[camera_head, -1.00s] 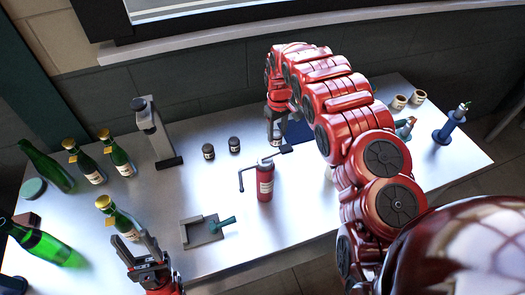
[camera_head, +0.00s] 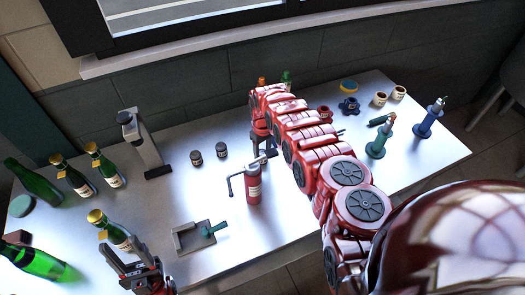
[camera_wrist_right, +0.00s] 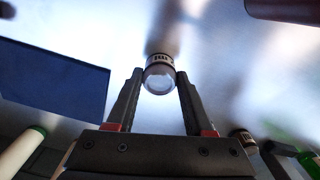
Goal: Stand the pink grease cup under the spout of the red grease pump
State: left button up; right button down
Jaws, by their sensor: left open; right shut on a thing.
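The red grease pump (camera_head: 253,186) stands upright mid-table, its thin dark spout (camera_head: 233,181) bending down on its left side. My right gripper (camera_wrist_right: 159,76) is shut on a small round cup (camera_wrist_right: 159,79) with a pale round face and a labelled band. Its pink colour cannot be made out. In the head view the right hand (camera_head: 263,143) is just behind the pump, and the held cup cannot be made out there. My left gripper (camera_head: 122,252) is open and empty at the lower left, in front of a gold-capped bottle (camera_head: 115,232).
Two dark jars (camera_head: 208,155) stand behind and left of the pump. A grey tray (camera_head: 183,244) with a teal-handled tool lies in front. Green bottles (camera_head: 65,175) crowd the left. Other cups (camera_head: 380,98) and teal and blue tools stand at right. A blue mat (camera_wrist_right: 50,80) shows.

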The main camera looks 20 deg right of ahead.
jog(key=shift+f, duration=0.1)
jog(key=c, duration=0.7)
grip_release()
jog(key=shift+f, duration=0.1)
jog(key=shift+c, duration=0.2)
jog(key=o, duration=0.5)
jog(key=shift+c, duration=0.2)
